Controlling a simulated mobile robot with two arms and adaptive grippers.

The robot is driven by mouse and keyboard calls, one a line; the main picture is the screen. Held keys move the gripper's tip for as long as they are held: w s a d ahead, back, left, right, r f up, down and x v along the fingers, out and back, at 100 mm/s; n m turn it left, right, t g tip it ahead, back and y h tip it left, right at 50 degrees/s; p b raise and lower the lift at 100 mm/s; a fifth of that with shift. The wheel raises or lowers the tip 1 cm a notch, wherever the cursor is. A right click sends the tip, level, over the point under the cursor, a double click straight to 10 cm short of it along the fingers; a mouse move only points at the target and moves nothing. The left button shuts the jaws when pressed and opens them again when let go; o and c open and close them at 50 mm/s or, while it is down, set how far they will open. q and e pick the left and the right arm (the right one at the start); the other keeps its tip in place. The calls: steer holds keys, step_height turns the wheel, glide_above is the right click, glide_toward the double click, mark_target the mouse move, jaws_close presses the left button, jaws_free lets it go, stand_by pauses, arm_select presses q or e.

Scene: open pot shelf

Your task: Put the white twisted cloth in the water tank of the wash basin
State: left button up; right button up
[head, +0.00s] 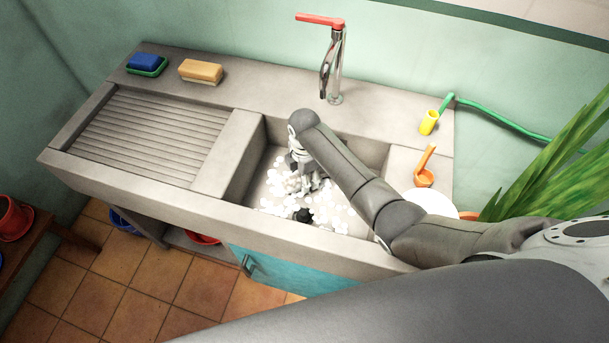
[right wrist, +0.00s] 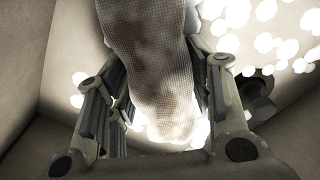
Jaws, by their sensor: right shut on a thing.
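The wash basin's water tank (head: 248,168) is the sunken part right of the ribbed board, with white foam-like blobs inside. My right arm reaches over its right side. My right gripper (head: 307,183) points down inside the tank, low among the blobs. In the right wrist view it is shut on the white twisted cloth (right wrist: 150,50), a woven strip with brownish stains that lies between the two fingers. In the head view the cloth cannot be told apart from the gripper and blobs. My left gripper is not in view.
A tap (head: 334,70) with a red lever stands behind the tank. A blue sponge (head: 144,61) and a tan block (head: 200,72) sit back left. The ribbed board (head: 145,135) is clear.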

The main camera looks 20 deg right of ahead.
steer(key=shift+f, duration=0.15)
steer(key=o, duration=1.1)
steer(key=shift+o, duration=0.2)
step_height(320, 180, up, 12)
steer(key=shift+r, duration=0.25)
